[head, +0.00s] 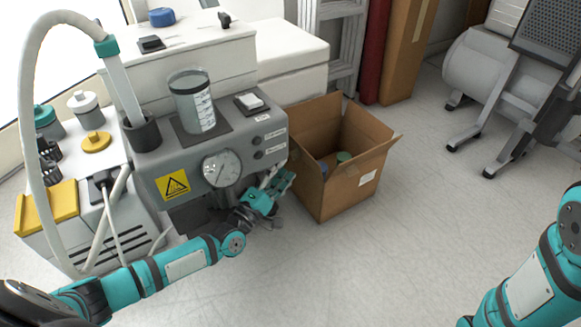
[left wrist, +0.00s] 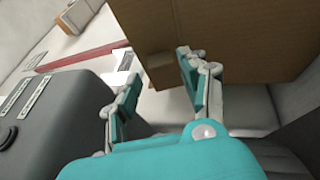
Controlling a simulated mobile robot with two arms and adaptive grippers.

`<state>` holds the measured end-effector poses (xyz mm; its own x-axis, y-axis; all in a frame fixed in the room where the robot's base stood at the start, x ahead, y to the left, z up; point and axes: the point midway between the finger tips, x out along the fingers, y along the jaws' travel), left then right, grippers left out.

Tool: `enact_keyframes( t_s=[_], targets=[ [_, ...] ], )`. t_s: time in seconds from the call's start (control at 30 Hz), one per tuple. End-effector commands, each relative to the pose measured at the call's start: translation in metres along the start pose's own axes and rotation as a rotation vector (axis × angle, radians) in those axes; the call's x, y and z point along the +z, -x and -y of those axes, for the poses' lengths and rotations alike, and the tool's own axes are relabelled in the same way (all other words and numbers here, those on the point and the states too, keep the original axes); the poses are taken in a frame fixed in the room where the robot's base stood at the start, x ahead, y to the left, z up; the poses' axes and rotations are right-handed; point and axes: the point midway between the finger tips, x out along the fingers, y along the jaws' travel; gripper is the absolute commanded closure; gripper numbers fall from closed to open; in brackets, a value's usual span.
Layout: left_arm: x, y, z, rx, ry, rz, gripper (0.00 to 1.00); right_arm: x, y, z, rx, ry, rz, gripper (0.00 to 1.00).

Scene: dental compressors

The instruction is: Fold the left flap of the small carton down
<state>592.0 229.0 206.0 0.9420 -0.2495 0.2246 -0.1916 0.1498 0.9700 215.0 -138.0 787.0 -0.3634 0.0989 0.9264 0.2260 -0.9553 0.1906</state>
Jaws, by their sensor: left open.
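The small carton (head: 350,195) stands open on the floor in the head view, right of the grey compressor unit. Its left flap (head: 306,163) appears raised along the left side, close to my left gripper; its exact angle is hard to tell. My left gripper (head: 282,184) is open and empty, just left of the carton. In the left wrist view, its fingers (left wrist: 160,75) are spread in front of brown cardboard (left wrist: 245,40). I cannot tell whether a finger touches it. My right gripper is out of view; only my right arm shows.
The compressor unit (head: 222,150) with its gauge (head: 222,168) stands close to my left arm. A few small items (head: 343,157) lie inside the carton. A tall carton (head: 407,50) and a red cylinder (head: 375,50) stand behind. The floor right of the carton is clear.

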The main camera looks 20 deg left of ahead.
Motion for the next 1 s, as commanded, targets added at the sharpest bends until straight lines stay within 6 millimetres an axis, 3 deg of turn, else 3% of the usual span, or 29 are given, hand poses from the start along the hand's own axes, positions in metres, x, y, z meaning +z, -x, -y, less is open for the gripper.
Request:
enact_keyframes(
  t_s=[0.1, 0.3, 0.63, 0.97, 1.0],
  targets=[
    [0.0, -0.02, 0.003, 0.004, 0.001, 0.0, 0.56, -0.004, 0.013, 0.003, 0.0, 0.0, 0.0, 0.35],
    [0.0, -0.04, 0.001, 0.0, 0.0, 0.0, 0.56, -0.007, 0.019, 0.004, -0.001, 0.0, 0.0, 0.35],
    [0.0, -0.043, 0.0, -0.001, -0.001, 0.0, 0.56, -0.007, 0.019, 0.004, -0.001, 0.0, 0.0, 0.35],
    [0.0, -0.043, 0.0, -0.001, -0.001, 0.0, 0.98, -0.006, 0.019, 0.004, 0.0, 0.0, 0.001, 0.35],
    [0.0, -0.043, 0.0, -0.002, -0.001, 0.0, 0.98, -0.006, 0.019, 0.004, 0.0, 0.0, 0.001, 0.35]
  ],
)
